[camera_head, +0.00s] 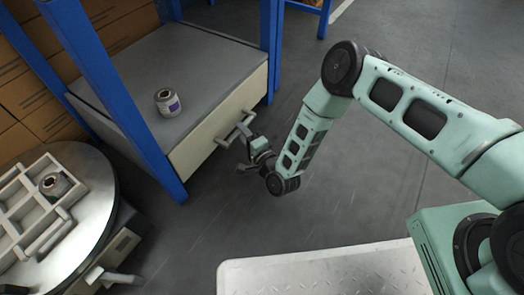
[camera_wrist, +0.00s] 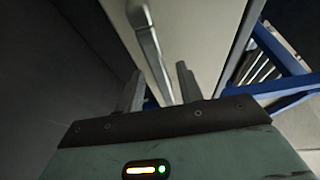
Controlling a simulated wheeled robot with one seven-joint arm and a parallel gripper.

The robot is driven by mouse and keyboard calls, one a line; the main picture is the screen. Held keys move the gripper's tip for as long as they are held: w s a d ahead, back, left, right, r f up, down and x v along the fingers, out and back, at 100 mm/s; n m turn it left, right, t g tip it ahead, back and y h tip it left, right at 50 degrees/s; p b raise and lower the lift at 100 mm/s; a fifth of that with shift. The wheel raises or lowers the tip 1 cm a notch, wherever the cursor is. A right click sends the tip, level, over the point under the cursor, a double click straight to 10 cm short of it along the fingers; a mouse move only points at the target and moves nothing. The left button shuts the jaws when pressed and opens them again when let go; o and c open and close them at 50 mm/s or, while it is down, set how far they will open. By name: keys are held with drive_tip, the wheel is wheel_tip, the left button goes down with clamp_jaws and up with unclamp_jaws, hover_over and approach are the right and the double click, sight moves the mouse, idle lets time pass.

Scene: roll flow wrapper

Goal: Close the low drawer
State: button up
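The low drawer shows as a cream front panel (camera_head: 205,138) between the blue posts of a rack in the head view. A metal bar handle (camera_head: 238,129) stands out from it. My gripper (camera_head: 246,143) is close in front of the handle. In the wrist view, my gripper (camera_wrist: 159,78) has its two fingers apart, with nothing clamped between them. The handle (camera_wrist: 150,45) lies ahead, its end reaching between the fingertips in the picture. Whether they touch it I cannot tell. The cream front (camera_wrist: 195,50) fills the view behind it. How far the drawer stands out is unclear.
A round metal table (camera_head: 95,190) with a divided tray is at left. Cardboard boxes (camera_head: 40,100) are behind. Floor (camera_head: 330,215) in front of the rack is clear.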

drive_tip(key=p+v, duration=0.6)
drive_tip(key=v, duration=0.9)
drive_tip(key=shift+p, duration=0.4)
drive_tip(key=shift+a+r, duration=0.1)
drive_tip(key=w+a+r+n+g+p, duration=0.2)
drive_tip(key=w+a+r+n+g, duration=0.15)
drive_tip(key=r, duration=0.35)
drive_tip(key=w+a+r+n+g+p, duration=0.2)
drive_tip(key=r+n, duration=0.2)
drive_tip(key=r, duration=0.4)
drive_tip(key=w+a+r+n+g+p, duration=0.1)
drive_tip(key=w+a+r+n+g, duration=0.25)
drive_tip(key=r, duration=0.35)
drive_tip(key=s+d+r+n+g+h+p, duration=0.2)
drive_tip(key=s+r, duration=0.2)
drive_tip(key=r, duration=0.4)
drive_tip(key=s+d+r+n+g+h+p, duration=0.1)
drive_tip(key=s+d+r+n+h+p, duration=0.15)
drive_tip(key=s+r, duration=0.4)
drive_tip(key=s+d+r+n+g+h+p, duration=0.35)
drive_tip(key=s+d+r, duration=0.85)
drive_tip(key=s+r, duration=0.4)
wheel_tip(320, 180, up, 38)
drive_tip(key=p, duration=3.7)
drive_tip(key=shift+n, duration=0.3)
